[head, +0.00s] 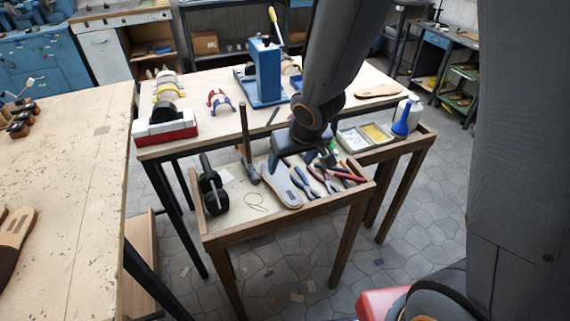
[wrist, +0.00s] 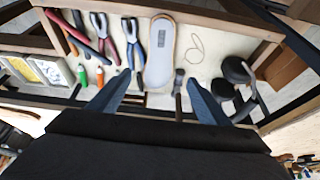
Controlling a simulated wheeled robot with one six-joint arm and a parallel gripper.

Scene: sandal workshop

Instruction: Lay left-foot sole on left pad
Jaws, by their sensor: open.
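A grey sandal sole with a tan rim and a small dark label (head: 283,188) lies flat among tools in a wooden tray table. In the wrist view the sole (wrist: 160,55) lies lengthwise ahead of my gripper (wrist: 157,90). The fingers are open and apart, one on each side of the sole's near end, with nothing between them that I can see held. In the head view my gripper (head: 298,150) hangs over the tray's back part; its fingertips are hard to make out. I cannot tell which thing is the left pad, nor which foot the sole fits.
Pliers (head: 305,185) lie right of the sole; a hammer (head: 248,150) and black headphones (head: 212,187) lie left. A tan sole (head: 378,90) lies at the back right.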

